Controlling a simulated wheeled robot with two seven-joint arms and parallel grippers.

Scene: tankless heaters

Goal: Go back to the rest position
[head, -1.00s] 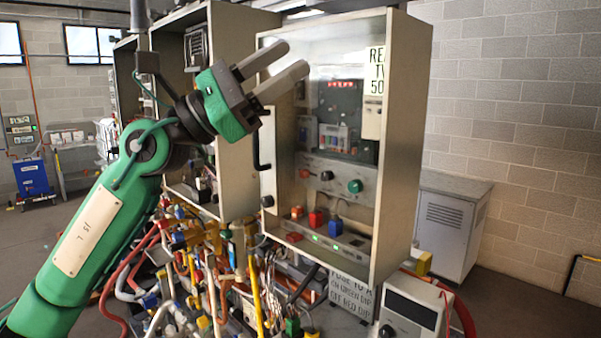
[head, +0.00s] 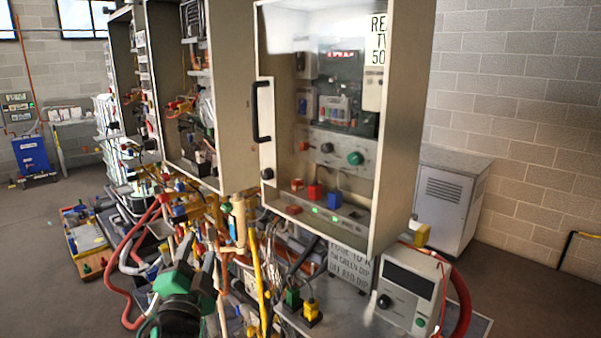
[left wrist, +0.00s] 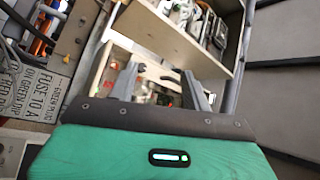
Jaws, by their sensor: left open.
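My left gripper (head: 197,256) is low in the head view, with its green body and two grey fingers pointing up and away among the hoses and pipes. The fingers are apart with nothing visible between them. In the left wrist view the two fingers (left wrist: 158,78) also stand apart, with the open cabinets behind them. I cannot tell whether the gripper touches any hose. Most of my left arm is out of the head view. My right gripper is not in view.
A tall cabinet (head: 405,130) with a black door handle (head: 262,112) stands ahead. Red hoses (head: 122,275) and a yellow pipe (head: 255,270) crowd the space around the gripper. A white meter box (head: 408,292) is at the lower right. Open floor (head: 35,265) lies at the left.

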